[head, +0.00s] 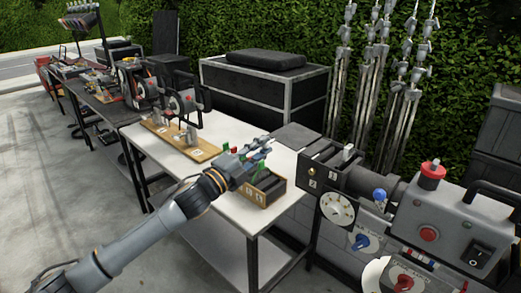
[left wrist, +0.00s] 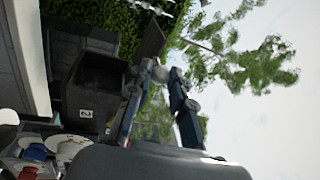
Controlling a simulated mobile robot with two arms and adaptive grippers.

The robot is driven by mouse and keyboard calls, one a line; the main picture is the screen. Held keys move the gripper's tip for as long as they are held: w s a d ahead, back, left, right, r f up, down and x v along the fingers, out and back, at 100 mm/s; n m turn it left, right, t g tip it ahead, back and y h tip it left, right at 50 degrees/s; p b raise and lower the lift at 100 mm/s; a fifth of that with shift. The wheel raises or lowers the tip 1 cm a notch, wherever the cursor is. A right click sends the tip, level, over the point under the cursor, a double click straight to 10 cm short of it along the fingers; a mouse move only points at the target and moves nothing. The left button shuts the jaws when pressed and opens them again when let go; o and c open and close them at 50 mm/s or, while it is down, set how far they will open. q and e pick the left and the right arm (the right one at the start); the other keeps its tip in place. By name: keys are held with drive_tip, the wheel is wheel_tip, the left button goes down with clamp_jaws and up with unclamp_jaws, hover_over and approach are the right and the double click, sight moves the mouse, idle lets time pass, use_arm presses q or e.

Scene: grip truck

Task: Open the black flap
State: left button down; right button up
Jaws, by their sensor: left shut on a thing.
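The black flap (head: 297,137) stands swung out from the left side of the dark two-compartment box (head: 338,172), above the white table. In the left wrist view the flap (left wrist: 151,38) is a dark panel at the fingertips, beside the open box marked 2 (left wrist: 84,100). My left gripper (head: 270,143) reaches the flap's left edge and is shut on it. In the left wrist view its fingers (left wrist: 164,75) meet near the flap's lower edge; the exact contact is hard to see. My right gripper is not in view.
A small wooden organiser (head: 270,194) stands on the white table (head: 190,178) below my left gripper. The grey control panel (head: 440,220) with buttons and knobs is at right. A wooden board with fixtures (head: 180,142) lies farther back. A hedge stands behind.

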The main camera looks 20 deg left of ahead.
use_arm(q)
drive_tip(key=shift+r, duration=0.1)
idle(0.3)
drive_tip(key=c, duration=1.2)
unclamp_jaws()
drive_tip(key=shift+s, duration=0.1)
drive_tip(key=v, duration=1.2)
